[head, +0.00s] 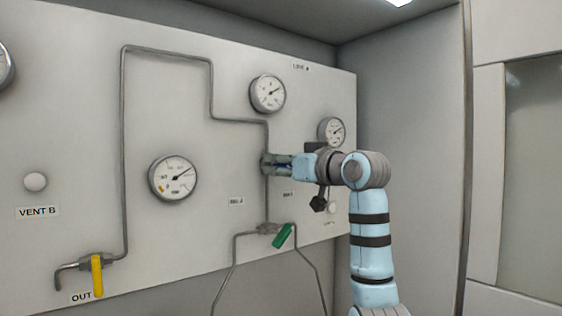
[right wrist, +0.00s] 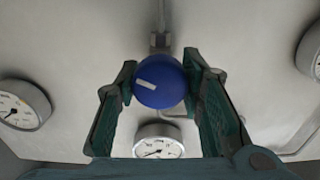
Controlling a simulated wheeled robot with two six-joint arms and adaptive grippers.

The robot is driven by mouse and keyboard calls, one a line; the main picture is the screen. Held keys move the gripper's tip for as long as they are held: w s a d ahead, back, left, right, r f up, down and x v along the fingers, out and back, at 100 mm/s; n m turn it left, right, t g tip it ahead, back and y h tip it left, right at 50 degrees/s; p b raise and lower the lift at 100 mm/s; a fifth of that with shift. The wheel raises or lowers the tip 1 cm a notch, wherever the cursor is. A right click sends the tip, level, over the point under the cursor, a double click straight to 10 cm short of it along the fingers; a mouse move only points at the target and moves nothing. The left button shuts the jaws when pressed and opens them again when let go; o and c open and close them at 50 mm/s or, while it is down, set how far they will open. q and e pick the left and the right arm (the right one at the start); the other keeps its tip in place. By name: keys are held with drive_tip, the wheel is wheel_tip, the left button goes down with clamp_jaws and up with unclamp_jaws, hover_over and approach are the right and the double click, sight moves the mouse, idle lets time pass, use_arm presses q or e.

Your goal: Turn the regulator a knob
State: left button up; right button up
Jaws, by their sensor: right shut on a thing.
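The blue round regulator knob (right wrist: 165,92) shows in the right wrist view, with a white mark on its left half. In the head view the knob is hidden behind my right gripper (head: 268,163), which is up against the panel on the vertical pipe below the upper gauge. In the right wrist view the fingers of my right gripper (right wrist: 158,76) are closed on the knob from both sides. My left gripper is not in view.
The grey panel (head: 90,150) carries several round gauges, such as the large gauge (head: 173,178) left of my gripper and the upper gauge (head: 268,93). A green valve handle (head: 283,236) sits below my gripper. A yellow handle (head: 98,275) is at lower left, beside the OUT label.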

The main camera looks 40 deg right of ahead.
drive_tip(key=shift+o, duration=0.2)
drive_tip(key=shift+r+n, duration=0.15)
drive_tip(key=shift+n, duration=0.25)
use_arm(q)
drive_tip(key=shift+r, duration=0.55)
use_arm(e)
drive_tip(key=shift+c, duration=0.2)
drive_tip(key=o, duration=1.2)
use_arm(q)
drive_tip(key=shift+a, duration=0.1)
use_arm(e)
drive_tip(key=s, duration=1.2)
drive_tip(key=shift+a, duration=0.1)
drive_tip(key=shift+w+f, duration=0.1)
drive_tip(key=shift+f, duration=0.1)
